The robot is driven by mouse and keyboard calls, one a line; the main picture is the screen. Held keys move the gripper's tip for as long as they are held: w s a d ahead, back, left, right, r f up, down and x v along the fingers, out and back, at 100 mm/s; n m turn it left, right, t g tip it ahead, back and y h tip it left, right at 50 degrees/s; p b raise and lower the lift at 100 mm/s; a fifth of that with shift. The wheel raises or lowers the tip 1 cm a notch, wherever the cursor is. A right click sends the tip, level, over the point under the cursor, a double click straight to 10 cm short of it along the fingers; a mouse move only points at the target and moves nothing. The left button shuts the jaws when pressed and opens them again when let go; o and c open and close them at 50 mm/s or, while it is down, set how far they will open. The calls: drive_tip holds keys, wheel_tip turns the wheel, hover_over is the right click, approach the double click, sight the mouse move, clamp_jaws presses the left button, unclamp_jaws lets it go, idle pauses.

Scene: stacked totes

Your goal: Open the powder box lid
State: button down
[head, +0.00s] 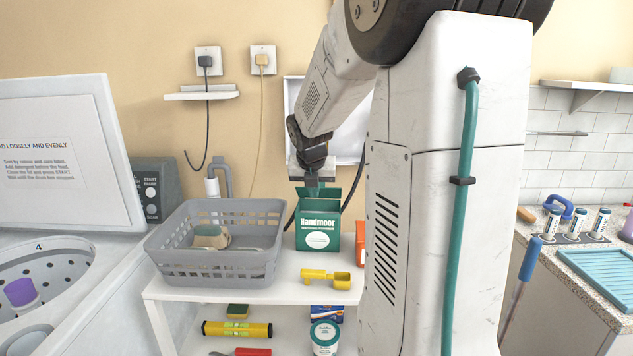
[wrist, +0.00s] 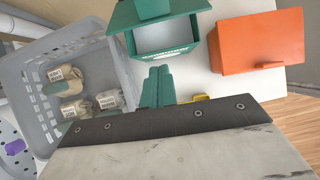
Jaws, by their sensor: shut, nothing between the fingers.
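The green Handmoor powder box (head: 318,243) stands upright on the white shelf top. In the wrist view the box (wrist: 196,38) shows a pale opening, with a green flap (wrist: 150,14) standing away from it at the far side. In the head view a green flap edge (head: 353,183) rises above the box's right side. My gripper (head: 312,184) is above the box, partly in front of the raised flap. In the wrist view its green fingers (wrist: 158,85) are together and empty, close beside the box. Whether they touch it cannot be told.
A grey basket (head: 213,270) with wrapped items stands left of the box. An orange box (head: 360,243) is close on the right; it also shows in the wrist view (wrist: 260,42). A yellow scoop (head: 325,278) lies in front. A washer with a raised lid (head: 65,150) is at left.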

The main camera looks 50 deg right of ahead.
drive_tip(key=shift+w+d+f, duration=0.35)
drive_tip(key=shift+w+d, duration=0.2)
drive_tip(key=shift+d, duration=0.15)
drive_tip(key=shift+w+d+f, duration=0.4)
drive_tip(key=shift+w+d, duration=0.2)
drive_tip(key=shift+d, duration=0.15)
drive_tip(key=shift+w+d+f, duration=0.35)
drive_tip(key=shift+w+d, duration=0.2)
drive_tip(key=shift+d, duration=0.15)
